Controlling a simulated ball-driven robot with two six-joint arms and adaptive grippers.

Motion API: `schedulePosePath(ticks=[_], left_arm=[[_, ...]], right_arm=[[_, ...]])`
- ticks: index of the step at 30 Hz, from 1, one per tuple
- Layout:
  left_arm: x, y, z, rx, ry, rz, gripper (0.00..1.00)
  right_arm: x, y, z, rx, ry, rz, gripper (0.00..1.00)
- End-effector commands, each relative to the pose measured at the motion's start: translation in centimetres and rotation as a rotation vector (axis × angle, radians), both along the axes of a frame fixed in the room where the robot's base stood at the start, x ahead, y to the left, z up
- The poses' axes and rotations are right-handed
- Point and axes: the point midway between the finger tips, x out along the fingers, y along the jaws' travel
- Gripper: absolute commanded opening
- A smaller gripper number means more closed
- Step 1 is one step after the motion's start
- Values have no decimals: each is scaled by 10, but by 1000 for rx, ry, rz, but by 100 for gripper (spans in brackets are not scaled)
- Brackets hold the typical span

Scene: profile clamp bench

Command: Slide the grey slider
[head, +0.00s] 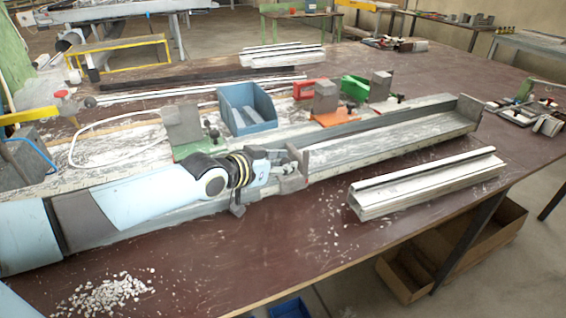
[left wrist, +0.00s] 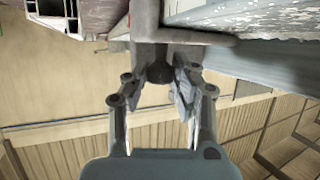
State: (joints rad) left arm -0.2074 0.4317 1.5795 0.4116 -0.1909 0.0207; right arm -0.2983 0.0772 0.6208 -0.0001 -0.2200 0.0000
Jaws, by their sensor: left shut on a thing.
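In the left wrist view the gripper's two fingers (left wrist: 168,95) are closed around a dark round knob (left wrist: 159,72) on the slider's grey bracket (left wrist: 185,37). The channel's side runs off to the right there. My right gripper is not in view.
A blue bin (head: 247,108) and clamps with green, orange and red parts stand behind the channel. A white profile (head: 425,183) lies in front of it at right. White chips (head: 105,295) lie at the near left. The front middle of the brown table is mostly clear.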

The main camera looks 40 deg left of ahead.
Motion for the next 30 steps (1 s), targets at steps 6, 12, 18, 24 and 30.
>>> schedulePosePath(ticks=[6,12,18,24,30], left_arm=[[0,0,0,1,0,0,32],[0,0,0,1,0,0,49],[0,0,0,1,0,0,49],[-16,1,6,5,2,-2,49],[-48,1,18,9,4,-5,49]], right_arm=[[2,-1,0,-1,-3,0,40],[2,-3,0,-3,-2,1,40],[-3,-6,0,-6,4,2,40],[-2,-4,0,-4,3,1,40],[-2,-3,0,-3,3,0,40]])
